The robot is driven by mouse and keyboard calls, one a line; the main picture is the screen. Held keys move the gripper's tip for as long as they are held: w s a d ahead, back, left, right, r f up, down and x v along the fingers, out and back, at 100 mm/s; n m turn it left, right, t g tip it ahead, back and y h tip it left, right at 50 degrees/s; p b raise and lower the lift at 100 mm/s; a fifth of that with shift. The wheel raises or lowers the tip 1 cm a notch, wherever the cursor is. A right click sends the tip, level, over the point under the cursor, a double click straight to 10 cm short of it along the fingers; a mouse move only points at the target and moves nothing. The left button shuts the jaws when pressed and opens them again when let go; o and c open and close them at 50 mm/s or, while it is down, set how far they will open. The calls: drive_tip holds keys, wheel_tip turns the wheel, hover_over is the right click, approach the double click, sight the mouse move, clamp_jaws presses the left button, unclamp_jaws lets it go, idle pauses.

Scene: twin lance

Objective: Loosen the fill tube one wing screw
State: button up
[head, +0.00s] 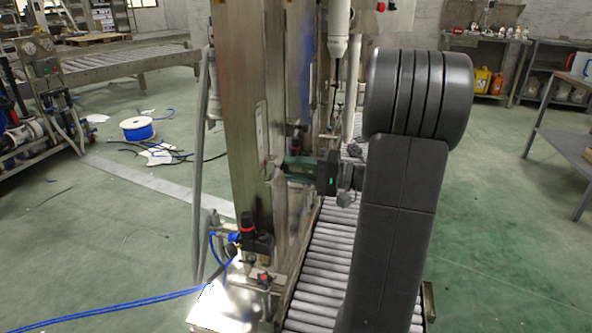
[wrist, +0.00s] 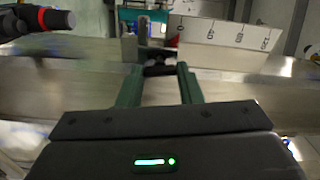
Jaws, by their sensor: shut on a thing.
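The wing screw (wrist: 160,70) shows in the wrist view as a small dark piece between my fingertips, in front of a metal bracket. My gripper (wrist: 159,72) has its two green fingers on either side of it, shut on it. Fingers and screw partly hide each other. In the head view my gripper (head: 284,167) reaches left from my dark arm to the side of a tall steel column (head: 243,120). The screw is too small and hidden to tell there. I cannot make out the fill tube clearly in either view.
A white scale plate (wrist: 225,32) with marks stands behind the fingers. A black cylinder with a red ring (wrist: 40,19) is at upper left in the wrist view. A roller conveyor (head: 318,255) runs below. A blue hose (head: 120,308) crosses the lower left.

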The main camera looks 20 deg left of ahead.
drive_tip(key=o, duration=1)
drive_tip(key=d+p, duration=0.1)
drive_tip(key=d, duration=0.3)
drive_tip(key=d+p, duration=0.1)
drive_tip(key=d, duration=0.4)
drive_tip(key=d+p, duration=0.1)
drive_tip(key=d, duration=0.4)
drive_tip(key=shift+w, duration=0.4)
drive_tip(key=shift+a, duration=0.15)
drive_tip(key=a+b, duration=0.1)
drive_tip(key=a, duration=0.3)
drive_tip(key=a+b, duration=0.1)
drive_tip(key=a, duration=0.4)
drive_tip(key=a+b, duration=0.1)
drive_tip(key=a, duration=0.3)
drive_tip(key=shift+s+a, duration=0.35)
drive_tip(key=shift+s, duration=0.05)
drive_tip(key=shift+d, duration=0.1)
